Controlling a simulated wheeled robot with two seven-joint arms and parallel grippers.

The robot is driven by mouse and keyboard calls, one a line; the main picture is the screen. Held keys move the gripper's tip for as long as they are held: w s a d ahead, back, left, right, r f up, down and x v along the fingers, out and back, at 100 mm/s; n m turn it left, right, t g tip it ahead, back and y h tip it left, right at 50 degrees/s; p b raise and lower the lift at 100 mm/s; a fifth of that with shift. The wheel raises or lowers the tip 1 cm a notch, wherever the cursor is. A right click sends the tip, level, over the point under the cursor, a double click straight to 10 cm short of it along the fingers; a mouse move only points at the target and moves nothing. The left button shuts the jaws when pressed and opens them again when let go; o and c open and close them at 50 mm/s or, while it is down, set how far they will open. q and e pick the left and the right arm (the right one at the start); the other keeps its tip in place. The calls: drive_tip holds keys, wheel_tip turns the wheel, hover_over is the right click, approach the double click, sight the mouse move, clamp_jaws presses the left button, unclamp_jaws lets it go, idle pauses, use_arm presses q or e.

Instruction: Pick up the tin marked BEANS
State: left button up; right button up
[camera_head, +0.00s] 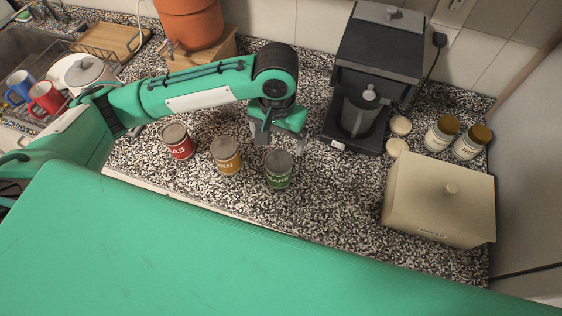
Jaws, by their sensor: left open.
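Three tins stand upright in a row on the speckled counter. The red tin (177,142) is at the left, with lettering that seems to end in AS. The orange-yellow tin (226,155) is in the middle, with lettering that seems to end in RN. The green tin (278,170) is at the right; its lettering is too small to read surely. My left gripper (282,141) is open, pointing down just behind and above the green tin, with nothing seen between its fingers. My right gripper is not in view.
A black coffee machine (378,62) stands right of my left gripper. A cream bread box (440,198) and two jars (441,134) are further right. A terracotta pot (190,22) stands behind my left arm. Mugs and a dish rack are at left. Counter between the green tin and bread box is clear.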

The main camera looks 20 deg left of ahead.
sight(278, 158)
use_arm(q)
wheel_tip(278, 158, down, 7)
drive_tip(key=shift+s+f+p, duration=0.1)
drive_tip(key=shift+s+p, duration=0.05)
drive_tip(key=shift+p, duration=0.4)
drive_tip(key=shift+f, duration=0.5)
drive_tip(key=f, duration=0.1)
drive_tip(key=f+p, duration=0.1)
drive_tip(key=f, duration=0.1)
drive_tip(key=f+p, duration=0.1)
drive_tip(key=shift+s+d+f, duration=0.15)
drive_tip(key=shift+s+d, duration=0.05)
drive_tip(key=shift+s, duration=0.1)
drive_tip(key=shift+f, duration=0.3)
drive_tip(key=c, duration=1.3)
drive_tip(key=shift+c, duration=0.5)
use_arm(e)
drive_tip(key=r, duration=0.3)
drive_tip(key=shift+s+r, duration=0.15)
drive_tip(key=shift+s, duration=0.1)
use_arm(q)
drive_tip(key=shift+r, duration=0.15)
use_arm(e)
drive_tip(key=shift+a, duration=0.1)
